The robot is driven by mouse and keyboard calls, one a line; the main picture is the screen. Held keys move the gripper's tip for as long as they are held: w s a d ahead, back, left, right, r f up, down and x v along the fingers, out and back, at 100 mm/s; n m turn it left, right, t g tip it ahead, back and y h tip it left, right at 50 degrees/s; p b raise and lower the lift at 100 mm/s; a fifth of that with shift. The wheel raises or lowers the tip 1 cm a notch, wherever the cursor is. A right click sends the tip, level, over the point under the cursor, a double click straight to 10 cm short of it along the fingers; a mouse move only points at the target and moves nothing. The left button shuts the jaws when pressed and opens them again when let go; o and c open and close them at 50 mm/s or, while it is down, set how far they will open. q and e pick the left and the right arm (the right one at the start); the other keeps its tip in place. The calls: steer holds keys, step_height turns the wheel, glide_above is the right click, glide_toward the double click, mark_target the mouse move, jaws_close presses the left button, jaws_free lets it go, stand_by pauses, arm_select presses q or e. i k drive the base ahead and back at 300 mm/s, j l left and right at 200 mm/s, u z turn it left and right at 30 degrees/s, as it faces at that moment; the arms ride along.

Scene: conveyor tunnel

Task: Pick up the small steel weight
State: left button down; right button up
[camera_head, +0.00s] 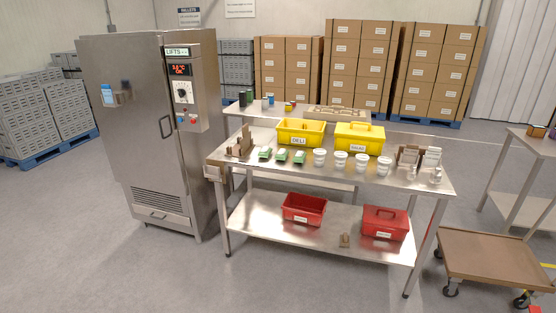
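Two small silvery pieces that look like steel weights stand at the right front of the steel table (300,167). One, the left piece (411,174), is low and small. The other, the right piece (436,176), stands near the table's right corner and looks a little larger. They are too small here to make out their exact shape. Neither of my grippers is in view.
White tubs (340,160) and green-and-white packs (282,155) line the front edge. Yellow bins (300,132) stand behind them. Red bins (303,208) sit on the lower shelf. A steel cabinet (145,130) is left, a brown trolley (495,260) right. The front floor is clear.

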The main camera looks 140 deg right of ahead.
mark_target(411, 174)
steer(key=z, duration=5.55)
